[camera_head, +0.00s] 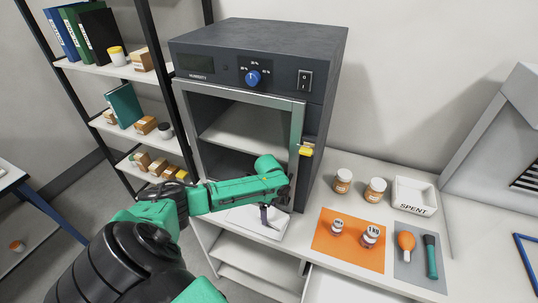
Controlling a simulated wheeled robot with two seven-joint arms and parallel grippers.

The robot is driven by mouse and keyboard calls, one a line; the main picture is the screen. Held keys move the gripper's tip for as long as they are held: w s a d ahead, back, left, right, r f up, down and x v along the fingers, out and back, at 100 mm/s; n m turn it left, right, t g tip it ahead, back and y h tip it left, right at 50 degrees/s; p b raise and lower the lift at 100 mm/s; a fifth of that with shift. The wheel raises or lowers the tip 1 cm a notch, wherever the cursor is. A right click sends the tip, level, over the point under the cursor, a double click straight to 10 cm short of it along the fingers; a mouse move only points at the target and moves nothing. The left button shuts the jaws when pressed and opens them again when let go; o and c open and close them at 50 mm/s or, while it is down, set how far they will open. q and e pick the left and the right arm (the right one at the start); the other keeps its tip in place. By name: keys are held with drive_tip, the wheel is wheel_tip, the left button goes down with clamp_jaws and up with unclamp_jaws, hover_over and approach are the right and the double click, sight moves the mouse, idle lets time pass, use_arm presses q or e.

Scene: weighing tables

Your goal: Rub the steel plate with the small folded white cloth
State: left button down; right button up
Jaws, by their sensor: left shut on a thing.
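My left gripper (267,216) points down in front of the grey cabinet, shut on the small folded white cloth, which I cannot clearly make out between the fingers. Below the fingertips is a pale, flat-topped white unit (273,232) on the table. The steel plate cannot be told apart clearly; my left arm and gripper cover part of this spot. Whether the cloth touches a surface cannot be told. My right gripper is not in view.
The grey humidity cabinet (262,40) stands close behind my left arm. To the right are an orange mat (349,246) with two small weights, two jars, a white SPENT tray (414,209), and a grey mat (417,273) with an orange-bulbed tool. Shelves (92,72) stand left.

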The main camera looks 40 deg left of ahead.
use_arm(q)
drive_tip(key=shift+f+b, duration=0.7)
drive_tip(key=shift+f, duration=0.35)
